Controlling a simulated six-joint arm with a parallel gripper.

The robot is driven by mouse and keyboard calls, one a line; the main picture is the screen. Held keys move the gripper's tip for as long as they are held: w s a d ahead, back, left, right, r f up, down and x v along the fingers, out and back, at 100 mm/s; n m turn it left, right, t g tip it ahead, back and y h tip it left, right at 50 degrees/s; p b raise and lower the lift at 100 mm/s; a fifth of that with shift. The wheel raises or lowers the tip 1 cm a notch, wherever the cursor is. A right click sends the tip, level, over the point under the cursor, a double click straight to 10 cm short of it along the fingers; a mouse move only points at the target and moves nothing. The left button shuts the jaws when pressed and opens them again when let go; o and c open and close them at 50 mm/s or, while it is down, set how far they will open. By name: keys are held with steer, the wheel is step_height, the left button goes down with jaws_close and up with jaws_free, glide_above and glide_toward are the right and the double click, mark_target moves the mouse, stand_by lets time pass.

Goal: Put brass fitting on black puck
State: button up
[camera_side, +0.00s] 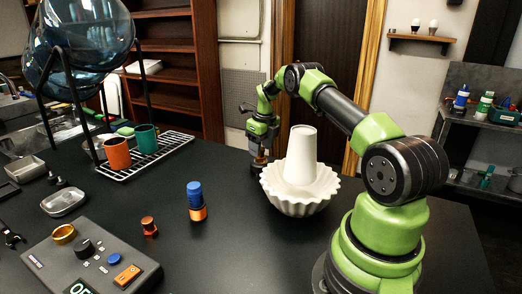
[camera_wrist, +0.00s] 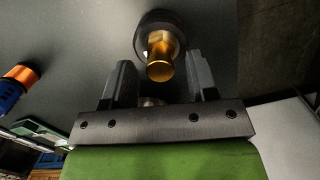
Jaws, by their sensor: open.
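The brass fitting (camera_wrist: 159,66) shows in the wrist view as a golden piece with a round end and a wider faceted part. It stands on, or directly over, the round black puck (camera_wrist: 147,24); the exact contact is hard to see. In the side view the fitting (camera_side: 259,161) is a small gold spot under my gripper (camera_side: 261,148), and the puck (camera_side: 257,169) is a dark shape at the table's back edge, partly hidden by the white bowl. My gripper (camera_wrist: 160,66) is open, with one finger on each side of the fitting and visible gaps to both.
A white fluted bowl with a cone (camera_side: 300,180) stands close right of my gripper. A blue and orange bottle (camera_side: 195,200), a small copper part (camera_side: 149,226) and a control box (camera_side: 92,265) are nearer the front. Two cups stand on a wire rack (camera_side: 165,150) at left.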

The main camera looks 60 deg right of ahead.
mark_target(264, 158)
step_height(264, 158, up, 11)
steer(key=s, duration=0.1)
steer(key=s+a+r+n+t, duration=0.2)
steer(key=a+r+n, duration=0.65)
steer(key=a, duration=0.25)
steer(key=s+a+r+n+t, duration=0.1)
steer(key=s+a+r+n, duration=0.1)
steer(key=a+r+n, duration=0.65)
steer(key=s+a+f+n+t+y, duration=0.2)
steer(key=s+a+f+n, duration=0.1)
steer(key=s+a+n, duration=1)
steer(key=s+n, duration=0.2)
steer(key=n, duration=0.2)
steer(key=shift+s+a+f+n+t, duration=0.2)
steer(key=shift+s+n+t, duration=0.1)
steer(key=shift+t, duration=0.1)
